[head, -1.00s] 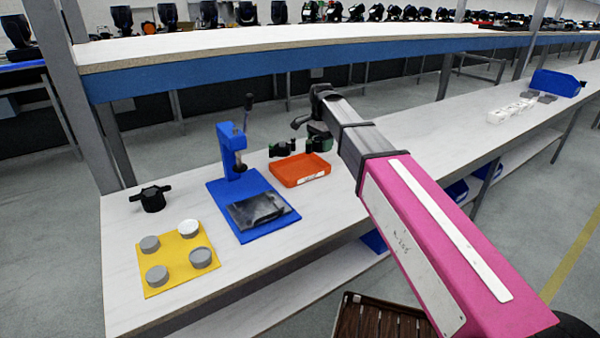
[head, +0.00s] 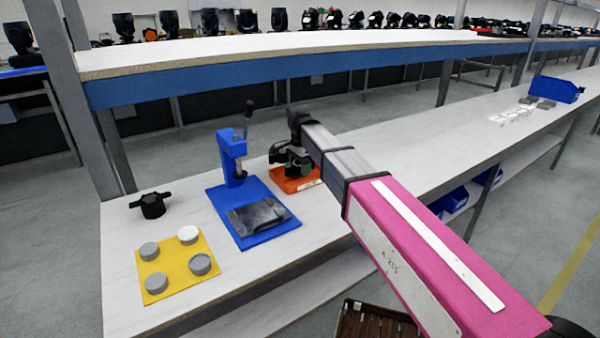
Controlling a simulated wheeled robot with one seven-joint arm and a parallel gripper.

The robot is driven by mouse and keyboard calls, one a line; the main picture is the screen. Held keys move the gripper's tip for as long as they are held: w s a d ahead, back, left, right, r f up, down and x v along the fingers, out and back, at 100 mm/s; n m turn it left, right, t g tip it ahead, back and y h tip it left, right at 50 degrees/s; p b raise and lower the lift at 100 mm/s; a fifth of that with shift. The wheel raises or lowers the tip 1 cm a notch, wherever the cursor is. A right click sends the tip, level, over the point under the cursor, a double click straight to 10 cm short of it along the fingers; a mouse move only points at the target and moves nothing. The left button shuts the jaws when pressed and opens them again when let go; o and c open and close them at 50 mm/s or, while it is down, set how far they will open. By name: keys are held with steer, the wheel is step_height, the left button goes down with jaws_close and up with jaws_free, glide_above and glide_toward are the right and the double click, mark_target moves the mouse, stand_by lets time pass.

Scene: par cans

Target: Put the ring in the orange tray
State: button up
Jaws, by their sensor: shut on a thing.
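The orange tray (head: 299,186) lies on the white bench just right of the blue press. My gripper (head: 281,162) is directly over the tray and hides most of it; only its front and side edges show. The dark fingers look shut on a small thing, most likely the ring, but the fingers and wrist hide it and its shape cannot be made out. I cannot tell whether it touches the tray floor.
The blue press (head: 231,155) with its upright lever stands left of the tray, a dark pad (head: 258,215) on its base. A yellow plate (head: 167,287) carries several grey discs, one white-topped. A black knob (head: 151,204) lies behind it. A shelf (head: 300,60) runs above the bench's back.

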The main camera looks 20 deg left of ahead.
steer(key=shift+f, duration=1.3)
steer(key=o, duration=0.9)
steer(key=shift+f, duration=0.1)
step_height(320, 180, up, 12)
steer(key=shift+r, duration=0.15)
steer(key=shift+d, duration=0.1)
